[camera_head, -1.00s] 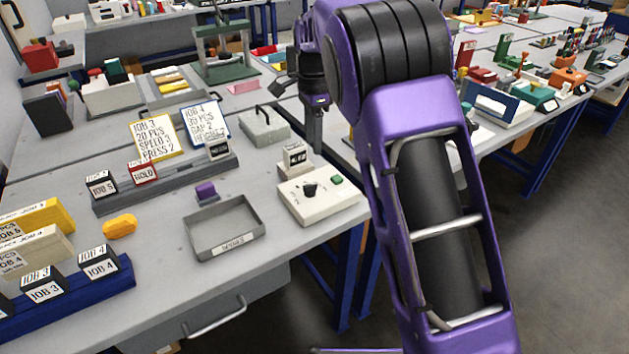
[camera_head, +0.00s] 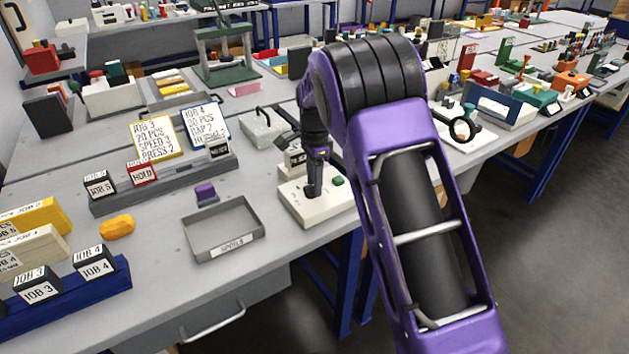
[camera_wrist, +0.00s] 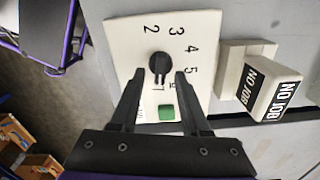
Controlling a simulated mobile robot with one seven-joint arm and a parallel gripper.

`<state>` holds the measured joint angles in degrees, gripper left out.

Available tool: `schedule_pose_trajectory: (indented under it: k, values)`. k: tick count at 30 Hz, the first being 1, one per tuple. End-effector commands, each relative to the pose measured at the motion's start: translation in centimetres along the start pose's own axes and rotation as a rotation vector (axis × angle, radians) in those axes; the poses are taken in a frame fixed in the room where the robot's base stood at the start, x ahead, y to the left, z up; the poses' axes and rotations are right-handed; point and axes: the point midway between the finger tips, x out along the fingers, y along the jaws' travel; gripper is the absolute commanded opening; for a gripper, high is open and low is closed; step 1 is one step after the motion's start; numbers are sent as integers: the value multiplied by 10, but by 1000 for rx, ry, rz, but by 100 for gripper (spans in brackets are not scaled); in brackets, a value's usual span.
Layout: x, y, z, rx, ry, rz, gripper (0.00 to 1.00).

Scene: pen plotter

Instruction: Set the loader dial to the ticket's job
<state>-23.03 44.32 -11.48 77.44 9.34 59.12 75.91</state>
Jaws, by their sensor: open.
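The loader dial is a black knob (camera_wrist: 158,66) on a white box (camera_head: 322,210) with printed numbers around it. Its pointer seems to be on the lower side, near the 1 in the wrist view. My gripper (camera_wrist: 157,74) is open, its two fingers on either side of the knob, with gaps; I cannot tell its height above the plate. In the head view my gripper (camera_head: 313,188) hides the knob. A yellow-edged JOB 3 card (camera_head: 155,139) and a blue-edged JOB 4 card (camera_head: 203,127) stand at the back.
A green button (camera_wrist: 166,112) sits beside the knob. A NO JOB block (camera_wrist: 272,88) stands behind the box. A grey tray (camera_head: 222,229), a grey rack (camera_head: 160,180) with JOB 5 and HOLD blocks, and a handled grey box (camera_head: 262,126) are nearby.

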Motion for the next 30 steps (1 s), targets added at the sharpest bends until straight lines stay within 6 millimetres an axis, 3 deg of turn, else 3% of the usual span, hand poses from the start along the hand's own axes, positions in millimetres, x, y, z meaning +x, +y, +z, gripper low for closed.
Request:
schedule_pose_trajectory:
  k: [1,9,22,30]
  values:
    - [0,0,0,0,0,0,46]
    - [0,0,0,0,0,1,0]
    - [-1,0,0,-18,0,1,0]
    - [-2,-1,0,-139,-1,2,0]
